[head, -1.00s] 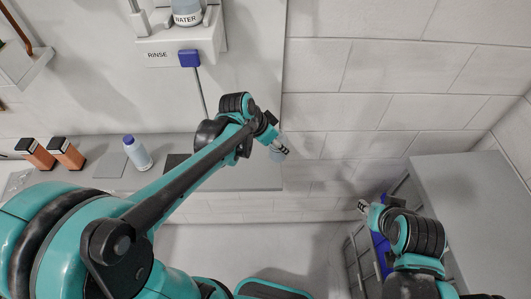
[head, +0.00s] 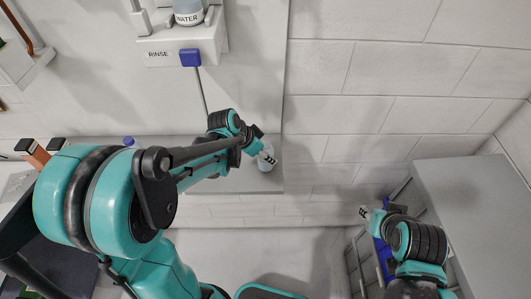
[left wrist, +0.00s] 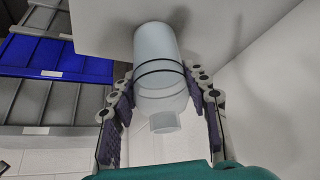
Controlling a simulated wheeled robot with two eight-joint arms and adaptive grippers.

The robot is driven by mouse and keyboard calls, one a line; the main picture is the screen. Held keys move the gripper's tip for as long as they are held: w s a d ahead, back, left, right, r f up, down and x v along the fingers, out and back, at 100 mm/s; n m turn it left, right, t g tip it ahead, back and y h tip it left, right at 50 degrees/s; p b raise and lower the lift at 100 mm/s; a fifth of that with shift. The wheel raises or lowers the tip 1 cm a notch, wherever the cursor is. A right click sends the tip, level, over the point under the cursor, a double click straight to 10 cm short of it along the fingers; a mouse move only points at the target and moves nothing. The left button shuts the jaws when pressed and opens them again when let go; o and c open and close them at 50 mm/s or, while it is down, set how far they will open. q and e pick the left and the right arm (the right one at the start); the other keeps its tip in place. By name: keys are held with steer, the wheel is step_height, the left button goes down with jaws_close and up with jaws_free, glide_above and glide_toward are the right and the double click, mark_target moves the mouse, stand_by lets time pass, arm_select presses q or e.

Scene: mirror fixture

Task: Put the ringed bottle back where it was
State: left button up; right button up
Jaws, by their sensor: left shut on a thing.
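The ringed bottle (left wrist: 157,88) is pale and translucent, with two dark rings around its body. In the left wrist view its narrow neck points down the picture and its base points up, against a pale grey surface; I cannot tell whether it touches. My left gripper (left wrist: 161,74) is shut on its sides. In the head view the bottle (head: 266,165) is small and partly hidden by the left gripper (head: 265,157), over the right end of the grey counter (head: 235,182). My right gripper (head: 364,211) is at the right, too small to tell if open.
A white RINSE station (head: 182,53) with a WATER bottle (head: 188,17) is on the wall. A blue-capped bottle (head: 128,141) is mostly hidden behind my left arm, with orange containers (head: 33,152) at the far left. A rack with blue bins (left wrist: 60,58) stands by the right arm.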

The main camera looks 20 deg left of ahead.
arm_select(q)
steer(key=o, duration=1.4)
steer(key=shift+f, duration=0.15)
steer(key=shift+r, duration=0.25)
steer(key=p+v, duration=0.2)
steer(key=v, duration=0.9)
steer(key=shift+s+d+r+n+t+y, duration=0.1)
steer(key=shift+s+n+t+y, duration=0.45)
steer(key=shift+s+n, duration=1.2)
steer(key=shift+s+d+r+n+t+y, duration=0.25)
steer(key=shift+s+n+y, duration=0.55)
steer(key=shift+s, duration=1.7)
steer(key=shift+s+f+n+t+y, duration=0.1)
steer(key=shift+s+n+t+y, duration=0.45)
steer(key=shift+s+n, duration=1.25)
steer(key=shift+s+m, duration=0.3)
steer(key=shift+m, duration=0.05)
steer(key=shift+f, duration=0.15)
